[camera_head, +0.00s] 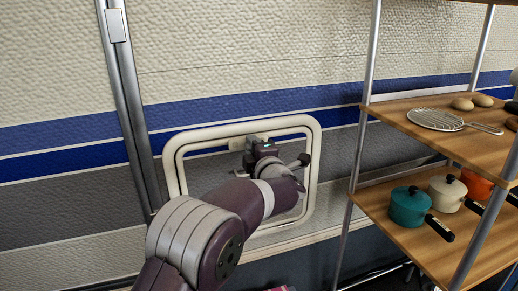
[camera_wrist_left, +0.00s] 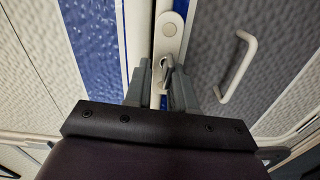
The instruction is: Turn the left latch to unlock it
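A white-framed hatch (camera_head: 314,150) is set in the striped wall. My left gripper (camera_head: 262,146) is at its upper part, with my arm covering much of the hatch. In the left wrist view, a pale rounded latch plate (camera_wrist_left: 170,28) sits on the frame. A small grey latch lever (camera_wrist_left: 167,62) shows below it. My left gripper (camera_wrist_left: 158,72) has its fingers apart, one on each side of the lever. The lever looks close to the right finger; whether they touch I cannot tell. My right gripper is not in view.
A white bar handle (camera_wrist_left: 241,66) stands out from the grey hatch panel, right of the fingers. A wooden shelf rack (camera_head: 430,235) stands at the right with a teal pot (camera_head: 408,205), a cream pot (camera_head: 446,192) and a strainer (camera_head: 436,119). A metal wall rail (camera_head: 127,85) runs left of the hatch.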

